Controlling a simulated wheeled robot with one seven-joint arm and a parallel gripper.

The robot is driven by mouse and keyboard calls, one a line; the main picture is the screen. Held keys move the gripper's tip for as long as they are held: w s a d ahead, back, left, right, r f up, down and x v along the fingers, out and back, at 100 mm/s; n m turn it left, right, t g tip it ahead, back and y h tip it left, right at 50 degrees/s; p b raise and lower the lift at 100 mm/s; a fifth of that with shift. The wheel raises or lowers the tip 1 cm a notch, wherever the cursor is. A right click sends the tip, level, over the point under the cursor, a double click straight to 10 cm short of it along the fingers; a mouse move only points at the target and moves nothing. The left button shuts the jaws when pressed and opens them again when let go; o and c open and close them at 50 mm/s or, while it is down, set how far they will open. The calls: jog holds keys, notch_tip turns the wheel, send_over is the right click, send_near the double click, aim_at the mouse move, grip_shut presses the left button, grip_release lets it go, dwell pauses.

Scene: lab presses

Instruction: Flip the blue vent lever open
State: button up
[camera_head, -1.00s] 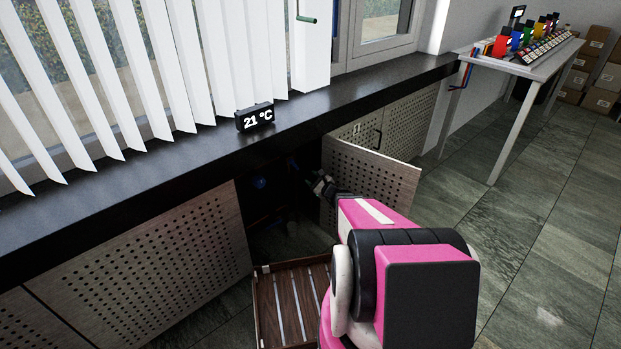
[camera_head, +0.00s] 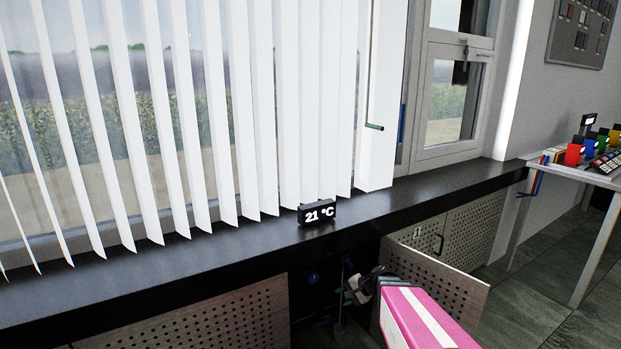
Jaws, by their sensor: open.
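A narrow blue upright piece (camera_head: 402,122) shows at the window frame, just right of the last blind slat. I cannot tell whether it is the vent lever. A small dark blue round part (camera_head: 312,277) sits in the shadow inside the open cabinet under the sill. My gripper (camera_head: 350,292) is open at the cabinet opening, below the sill and left of the swung-out door. It is small and dark against the shadow, and I see nothing held in it. My pink arm covers part of the door.
A 21 °C display (camera_head: 317,213) stands on the black sill (camera_head: 230,245). The perforated cabinet door (camera_head: 440,285) stands open. A table (camera_head: 590,178) with coloured items is at right.

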jog(key=s+d+r+n+g+h, duration=0.3)
jog(key=s+d+r+n+h, duration=0.2)
jog(key=s+h, duration=0.4)
jog(key=shift+s+d+n, duration=0.3)
jog(key=shift+d+n, duration=0.5)
jog(key=shift+n, duration=0.4)
dwell(3.0)
